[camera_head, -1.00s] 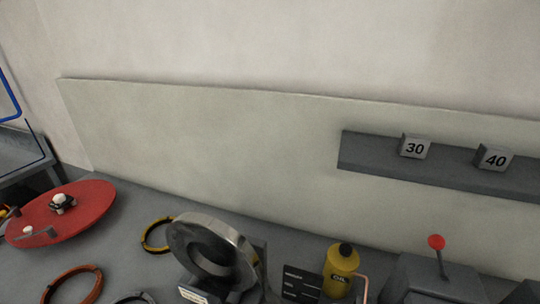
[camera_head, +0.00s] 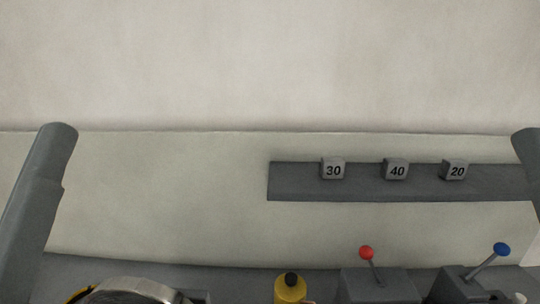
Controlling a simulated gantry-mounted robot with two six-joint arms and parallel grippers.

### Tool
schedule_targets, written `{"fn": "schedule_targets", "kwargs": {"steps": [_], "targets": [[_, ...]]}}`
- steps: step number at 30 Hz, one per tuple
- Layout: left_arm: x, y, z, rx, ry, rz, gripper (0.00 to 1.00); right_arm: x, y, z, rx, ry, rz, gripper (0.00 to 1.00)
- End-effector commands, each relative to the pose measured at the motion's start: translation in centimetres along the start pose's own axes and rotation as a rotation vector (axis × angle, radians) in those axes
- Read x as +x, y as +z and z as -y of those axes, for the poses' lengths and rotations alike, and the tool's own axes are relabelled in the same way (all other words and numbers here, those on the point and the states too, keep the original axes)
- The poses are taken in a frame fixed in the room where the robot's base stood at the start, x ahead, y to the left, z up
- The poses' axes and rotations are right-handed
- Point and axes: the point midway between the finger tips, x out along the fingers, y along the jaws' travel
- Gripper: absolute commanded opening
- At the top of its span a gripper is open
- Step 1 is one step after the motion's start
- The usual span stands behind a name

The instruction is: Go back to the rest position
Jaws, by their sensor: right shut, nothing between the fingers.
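The grey link of my left arm (camera_head: 40,200) stands upright and slightly tilted at the left edge. Its gripper is out of the picture. A grey part of my right arm (camera_head: 527,160) shows at the right edge, cut off by the frame. My right gripper is shut and empty; its fingers cannot be made out clearly. Neither arm visibly touches anything.
A grey shelf (camera_head: 300,192) on the wall panel bears blocks marked 30 (camera_head: 333,169), 40 (camera_head: 396,171) and 20 (camera_head: 455,170). Below stand a yellow bottle (camera_head: 290,291), a red-knobbed lever (camera_head: 367,253), a blue-knobbed lever (camera_head: 501,250) and a metal ring (camera_head: 130,292). The space between my arms is clear.

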Motion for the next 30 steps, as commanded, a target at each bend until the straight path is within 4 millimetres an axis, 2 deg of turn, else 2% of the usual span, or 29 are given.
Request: {"fn": "schedule_targets", "kwargs": {"steps": [1, 3, 8, 18, 21, 25, 30], "targets": [[1.7, -1.3, 0.5, 0.059, -0.023, 0.011, 0.99, 1.7, -1.5, 0.0, 0.000, 0.000, 0.002, 0.00], [4.0, -3.3, 0.3, 0.050, -0.018, 0.012, 0.99, 4.0, -3.7, 0.0, 0.000, 0.000, 0.000, 0.00], [8.7, -7.4, 0.2, 0.048, -0.017, 0.014, 0.99, 8.6, -8.0, 0.0, 0.000, 0.000, -0.001, 0.00], [21.2, -18.5, 0.0, 0.046, -0.017, 0.015, 0.99, 21.0, -19.4, -0.1, 0.000, 0.000, 0.000, 0.00], [24.4, -21.4, -0.1, 0.046, -0.017, 0.015, 0.99, 24.1, -22.2, -0.1, 0.000, 0.000, 0.000, 0.00], [27.0, -23.6, -0.1, 0.046, -0.017, 0.016, 0.99, 26.6, -24.5, -0.1, 0.000, 0.000, 0.000, 0.00], [27.6, -24.2, -0.1, 0.046, -0.016, 0.016, 0.99, 27.2, -25.1, -0.1, 0.000, 0.000, 0.000, 0.00]]}}
